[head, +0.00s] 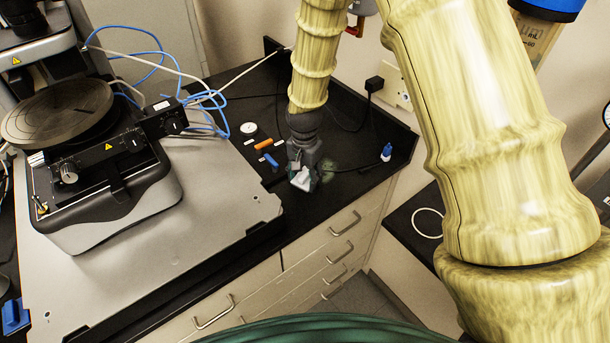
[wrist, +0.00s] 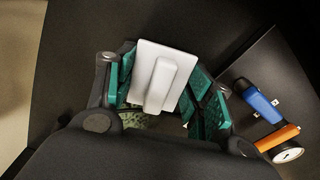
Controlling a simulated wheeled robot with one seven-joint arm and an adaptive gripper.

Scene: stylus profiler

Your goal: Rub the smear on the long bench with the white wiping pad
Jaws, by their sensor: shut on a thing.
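The white wiping pad (head: 301,181) is in my gripper (head: 303,172), low over the black long bench (head: 345,205) near its front edge. The wrist view shows the pad (wrist: 182,62) as a white plate with a raised grip bar, between the teal finger pads of my gripper (wrist: 165,92). The smear (head: 329,167) is a faint greenish patch on the bench, just right of my gripper and partly hidden by it. In the wrist view a pale green patch (wrist: 135,121) shows beside the fingers. I cannot tell whether the pad touches the bench.
A blue stick (head: 271,160), an orange stick (head: 264,144) and a round dial (head: 249,128) lie left of my gripper. A small blue-capped bottle (head: 386,152) stands to the right. The large instrument (head: 110,180) fills the left. Cables cross the back of the bench.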

